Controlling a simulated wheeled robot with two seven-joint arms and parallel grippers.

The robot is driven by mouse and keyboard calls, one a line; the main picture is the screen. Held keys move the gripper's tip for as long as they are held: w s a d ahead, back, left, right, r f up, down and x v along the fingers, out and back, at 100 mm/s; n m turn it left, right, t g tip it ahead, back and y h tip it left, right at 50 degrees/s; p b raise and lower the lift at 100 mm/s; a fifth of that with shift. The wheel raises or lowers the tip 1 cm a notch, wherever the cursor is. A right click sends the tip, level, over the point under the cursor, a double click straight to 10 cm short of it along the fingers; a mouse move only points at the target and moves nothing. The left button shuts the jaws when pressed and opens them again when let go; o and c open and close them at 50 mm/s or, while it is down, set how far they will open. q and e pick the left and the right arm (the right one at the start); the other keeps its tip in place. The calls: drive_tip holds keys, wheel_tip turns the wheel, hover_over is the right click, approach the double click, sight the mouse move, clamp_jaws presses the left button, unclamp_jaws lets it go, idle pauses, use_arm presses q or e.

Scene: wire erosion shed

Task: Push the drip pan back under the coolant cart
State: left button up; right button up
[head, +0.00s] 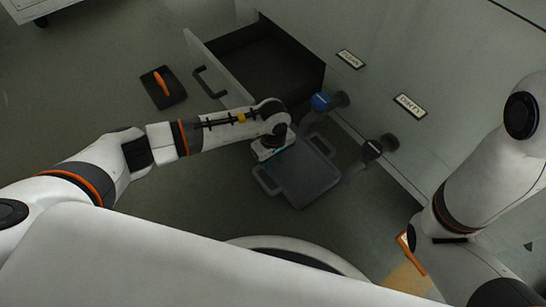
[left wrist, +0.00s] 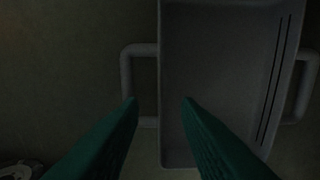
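The grey drip pan (head: 312,182) lies on the floor in front of the pale cart body (head: 440,95), below two taps. It is a shallow rectangle with a loop handle at each end. My left gripper (head: 272,149) is over the pan's upper-left part in the head view, hiding some of it. In the left wrist view, the green fingers (left wrist: 159,108) are apart and empty. The left fingertip is near one handle (left wrist: 126,80) and the right one is over the pan (left wrist: 215,65); contact cannot be told. My right gripper does not show.
An open drawer (head: 222,72) juts out from the cart left of the pan. A blue tap (head: 322,102) and a dark tap (head: 372,149) stick out above the pan. A black dustpan-like item (head: 172,97) with an orange handle lies on the floor farther left.

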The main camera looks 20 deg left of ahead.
sight(273, 174)
use_arm(q)
wheel_tip(273, 174, down, 10)
drive_tip(key=b, duration=0.6)
drive_tip(key=shift+r+b, duration=0.15)
drive_tip(key=shift+b, duration=0.15)
drive_tip(key=shift+c, duration=0.2)
clamp_jaws()
